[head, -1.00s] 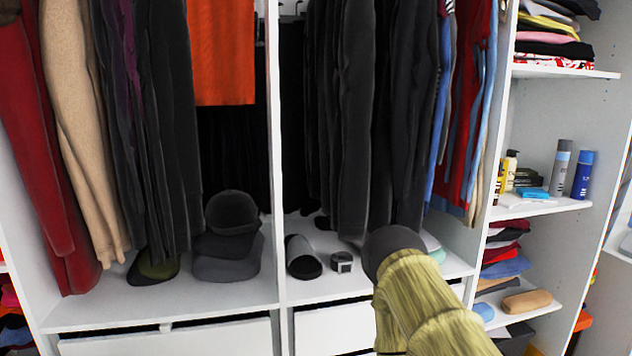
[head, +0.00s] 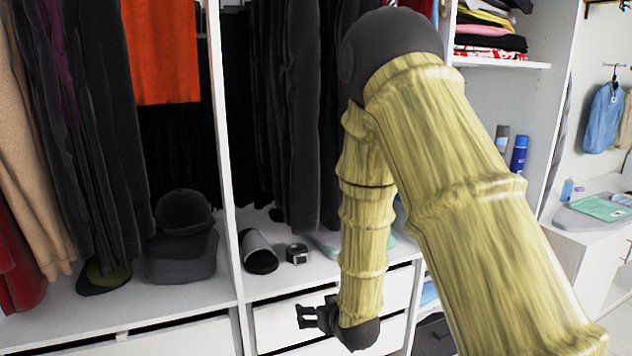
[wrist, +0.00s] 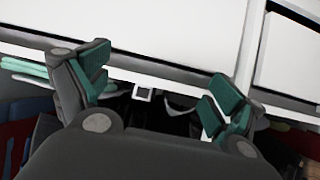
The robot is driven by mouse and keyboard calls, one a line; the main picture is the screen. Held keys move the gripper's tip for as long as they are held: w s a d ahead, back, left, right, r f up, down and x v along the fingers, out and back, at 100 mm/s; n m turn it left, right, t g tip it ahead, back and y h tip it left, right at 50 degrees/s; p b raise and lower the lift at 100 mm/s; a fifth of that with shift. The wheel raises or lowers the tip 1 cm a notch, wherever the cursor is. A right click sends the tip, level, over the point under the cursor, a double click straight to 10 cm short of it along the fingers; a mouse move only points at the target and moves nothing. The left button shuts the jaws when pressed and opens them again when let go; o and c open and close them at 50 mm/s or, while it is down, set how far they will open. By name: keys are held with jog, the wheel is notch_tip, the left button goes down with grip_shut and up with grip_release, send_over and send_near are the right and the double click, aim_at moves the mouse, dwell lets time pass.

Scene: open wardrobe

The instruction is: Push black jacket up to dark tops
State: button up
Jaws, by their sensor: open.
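Several black and dark grey garments (head: 300,110) hang close together in the middle compartment, partly hidden by my arm. I cannot tell which of them is the black jacket. More dark tops (head: 100,130) hang in the left compartment, left of an orange garment (head: 158,50). My gripper (head: 308,317) is low in front of the white drawers, below the shelf and well below the hanging clothes. It touches no garment. In the wrist view my gripper (wrist: 155,95) has its teal-padded fingers spread, with nothing between them.
A white divider (head: 222,150) separates the two compartments. Dark caps (head: 183,240), a dark cylinder (head: 257,250) and a coiled belt (head: 297,253) lie on the shelf. White drawers (head: 285,322) are below. Shelves with folded clothes (head: 490,40) stand at right.

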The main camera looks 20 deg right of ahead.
jog(key=w+r+t, duration=0.2)
jog(key=w+r, duration=0.1)
jog(key=r, duration=0.5)
jog(key=w+r+t, duration=0.1)
jog(key=w+r, duration=0.2)
jog(key=r, duration=0.6)
jog(key=t+p, duration=0.2)
jog(key=t, duration=0.1)
send_near(308, 169)
jog(key=shift+n+y, duration=0.3)
jog(key=w, duration=0.4)
jog(key=shift+w+d+f, duration=0.15)
jog(key=shift+f, duration=0.1)
jog(key=shift+w+r, duration=0.15)
jog(key=shift+w, duration=0.4)
jog(key=w+p, duration=0.2)
jog(key=w, duration=0.2)
jog(key=w+p, duration=0.3)
jog(key=w, duration=0.2)
jog(key=shift+w+f, duration=0.2)
jog(key=shift+w, duration=0.15)
jog(key=c, duration=1.7)
jog(key=shift+a, duration=0.2)
jog(key=shift+a, duration=0.3)
